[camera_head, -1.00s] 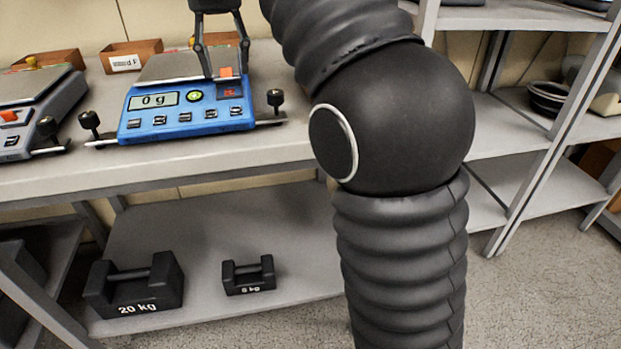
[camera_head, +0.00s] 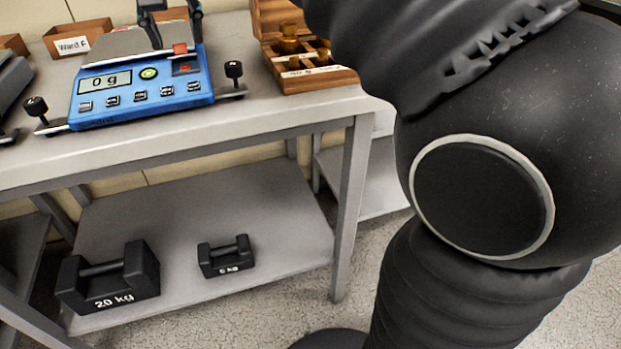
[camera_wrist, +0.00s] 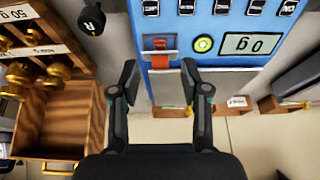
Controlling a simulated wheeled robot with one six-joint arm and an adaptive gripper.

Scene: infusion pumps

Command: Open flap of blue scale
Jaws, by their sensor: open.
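The blue scale (camera_head: 142,92) stands on the table with its display reading 0 g; in the wrist view its blue face (camera_wrist: 200,20) appears upside down. A small red-orange tab (camera_head: 180,49) sits at its right side, above a dark panel (camera_head: 186,68). My gripper (camera_head: 177,42) is over the scale's right rear part, fingers pointing down. In the wrist view my gripper (camera_wrist: 160,80) is open and empty, its fingers on either side of the tab's line. Whether they touch the scale is unclear.
A wooden box of brass weights (camera_head: 300,55) stands right of the scale and also shows in the wrist view (camera_wrist: 45,110). A wooden tray (camera_head: 78,40) is behind. Another scale (camera_head: 10,85) is at left. Black knobs (camera_head: 234,70) flank the blue scale. Weights (camera_head: 110,277) lie on the lower shelf.

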